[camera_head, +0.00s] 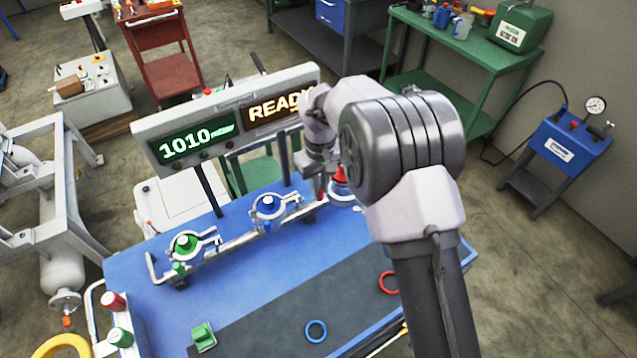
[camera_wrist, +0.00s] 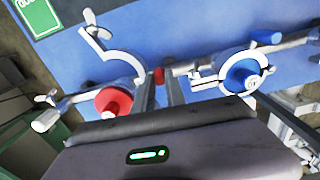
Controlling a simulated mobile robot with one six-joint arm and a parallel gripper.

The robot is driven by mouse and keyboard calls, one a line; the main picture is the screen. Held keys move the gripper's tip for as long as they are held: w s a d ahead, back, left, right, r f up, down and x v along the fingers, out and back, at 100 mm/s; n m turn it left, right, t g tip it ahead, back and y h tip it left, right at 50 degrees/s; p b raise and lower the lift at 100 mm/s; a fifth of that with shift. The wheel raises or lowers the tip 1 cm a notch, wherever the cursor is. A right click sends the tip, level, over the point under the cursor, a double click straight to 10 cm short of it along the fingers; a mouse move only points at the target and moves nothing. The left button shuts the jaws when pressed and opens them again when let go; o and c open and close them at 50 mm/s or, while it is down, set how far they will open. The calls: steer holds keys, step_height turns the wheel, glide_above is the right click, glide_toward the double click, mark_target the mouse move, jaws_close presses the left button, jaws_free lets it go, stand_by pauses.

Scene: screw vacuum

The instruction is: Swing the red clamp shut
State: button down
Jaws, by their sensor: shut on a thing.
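The red clamp (camera_wrist: 110,48) is white, with a wing nut at its free end. In the wrist view its curved arm stands swung open, away from the round red cap (camera_wrist: 112,102). The red cap also shows in the head view (camera_head: 340,176), partly behind my arm. My gripper (camera_wrist: 158,76) points down at the pipe beside the cap, its fingers close together. A small red knob (camera_wrist: 158,75) shows between the fingertips, and they look shut on it. In the head view my gripper (camera_head: 318,187) is partly hidden by my wrist.
The blue clamp (camera_wrist: 240,75) sits closed around its blue cap along the same pipe. The green clamp (camera_head: 187,245) is at the far left. A display panel (camera_head: 230,112) reading 1010 and READY stands behind. Red (camera_head: 389,282) and blue (camera_head: 316,330) rings lie on the dark mat.

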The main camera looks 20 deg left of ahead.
steer(key=d+n+p, duration=0.1)
steer(key=n, duration=0.1)
steer(key=d+n+p, duration=0.1)
steer(key=n+p, duration=0.1)
steer(key=d+n+p, duration=0.1)
steer(key=n, duration=0.1)
steer(key=shift+w+d+r+n, duration=0.2)
steer(key=shift+w+n, duration=0.2)
steer(key=shift+w+d+f+n+p, duration=0.1)
steer(key=shift+w+d+n+p, duration=0.45)
steer(key=shift+n, duration=0.7)
steer(key=shift+w+d+n+p, duration=0.35)
steer(key=shift+n+p, duration=0.3)
steer(key=shift+n, duration=0.55)
steer(key=shift+w+d+f+n+p, duration=0.1)
steer(key=shift+w+d+n+p, duration=0.4)
steer(key=shift+n, duration=0.75)
steer(key=shift+a, duration=0.15)
steer(key=c, duration=1.4)
jaws_free()
steer(key=shift+o, duration=0.2)
